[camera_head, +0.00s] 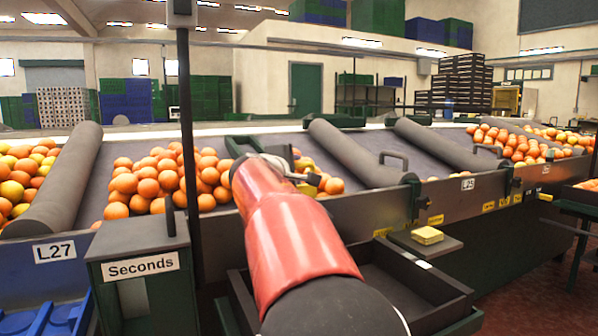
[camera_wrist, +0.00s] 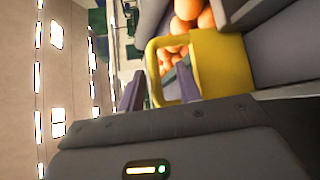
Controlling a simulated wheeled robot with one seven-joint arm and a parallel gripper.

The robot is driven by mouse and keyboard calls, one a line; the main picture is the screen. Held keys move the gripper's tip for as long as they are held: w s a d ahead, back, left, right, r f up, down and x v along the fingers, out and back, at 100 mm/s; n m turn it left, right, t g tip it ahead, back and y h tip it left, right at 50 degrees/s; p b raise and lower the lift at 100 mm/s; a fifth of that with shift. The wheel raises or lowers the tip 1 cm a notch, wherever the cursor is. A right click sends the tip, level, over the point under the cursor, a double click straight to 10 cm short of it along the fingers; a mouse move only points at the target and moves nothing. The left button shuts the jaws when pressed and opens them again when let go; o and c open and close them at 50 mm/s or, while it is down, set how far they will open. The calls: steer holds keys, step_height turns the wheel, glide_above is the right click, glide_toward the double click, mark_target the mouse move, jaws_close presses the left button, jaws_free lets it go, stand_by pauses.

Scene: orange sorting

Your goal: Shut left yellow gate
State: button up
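The yellow gate (camera_wrist: 222,72) fills the upper middle of the wrist view, a flat plate with a loop handle (camera_wrist: 154,72) on its left side. My gripper (camera_wrist: 160,78) is open there, its two grey fingers apart. The bar of the loop shows between the fingers in the picture, with a visible gap to the right finger; I cannot tell whether it touches the left one. In the head view my red arm reaches over the front edge of the sorting table, and a small yellow part (camera_head: 314,179) shows just right of my wrist. The rest of the gate is hidden there.
Oranges (camera_head: 150,183) lie in the lane left of my arm, and more oranges (camera_wrist: 187,12) lie behind the gate. Grey sloped dividers (camera_head: 350,150) separate the lanes. A "Seconds" box (camera_head: 140,245) and a black tray (camera_head: 410,285) stand in front. A yellow block (camera_head: 427,235) sits right of my arm.

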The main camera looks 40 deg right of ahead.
steer(key=v, duration=0.4)
steer(key=shift+a, duration=0.15)
stand_by(0.4)
